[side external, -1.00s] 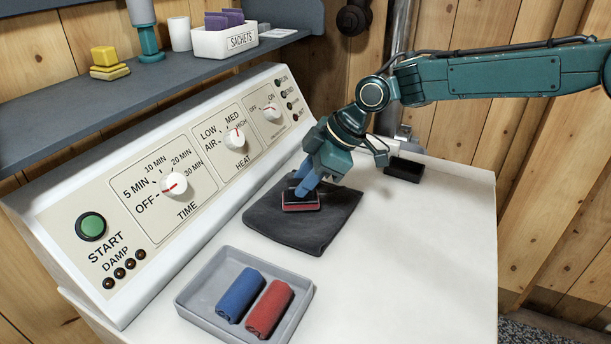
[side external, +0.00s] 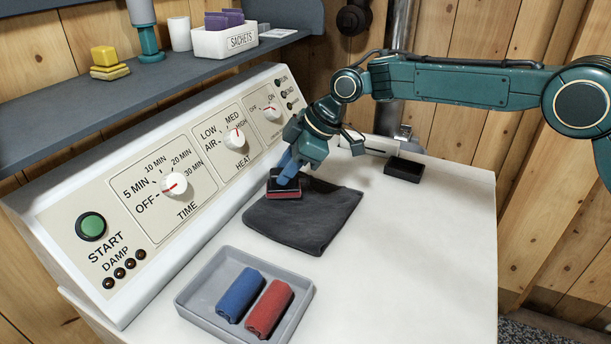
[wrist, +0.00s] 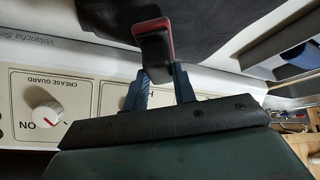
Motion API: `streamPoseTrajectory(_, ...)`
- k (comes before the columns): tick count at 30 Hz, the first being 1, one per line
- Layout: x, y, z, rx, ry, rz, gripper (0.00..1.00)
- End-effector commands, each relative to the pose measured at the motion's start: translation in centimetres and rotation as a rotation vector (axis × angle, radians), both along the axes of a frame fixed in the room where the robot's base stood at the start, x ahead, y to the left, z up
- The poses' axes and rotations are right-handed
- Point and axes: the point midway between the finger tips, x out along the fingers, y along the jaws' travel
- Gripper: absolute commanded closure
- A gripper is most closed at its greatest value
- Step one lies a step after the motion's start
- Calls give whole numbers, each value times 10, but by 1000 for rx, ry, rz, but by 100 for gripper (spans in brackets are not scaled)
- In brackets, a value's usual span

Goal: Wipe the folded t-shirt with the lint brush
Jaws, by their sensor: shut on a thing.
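The folded t-shirt (side external: 312,222) is dark grey and lies flat on the white top in front of the control panel; part of it also shows in the wrist view (wrist: 215,25). The lint brush (side external: 284,194) has a black back and a red pad. It sits at the shirt's upper left edge, pad down; whether it presses on the cloth I cannot tell. My gripper (side external: 286,176) is shut on the brush from above. In the wrist view the blue fingers (wrist: 160,85) meet at the brush (wrist: 153,42), and the pad's underside is hidden.
A grey tray (side external: 190,307) with rolled blue and red cloths stands at the front. A small black open holder (side external: 404,170) stands at the back right. The control panel (side external: 130,240) rises close to the brush's left. The right of the white top is clear.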

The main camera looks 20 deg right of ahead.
Motion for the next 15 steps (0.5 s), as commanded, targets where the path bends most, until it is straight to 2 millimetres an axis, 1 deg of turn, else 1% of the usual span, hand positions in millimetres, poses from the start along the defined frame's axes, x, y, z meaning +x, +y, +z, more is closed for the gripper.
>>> streamPoseTrajectory(15, -31, -27, -1, -3, 5, -2, 92)
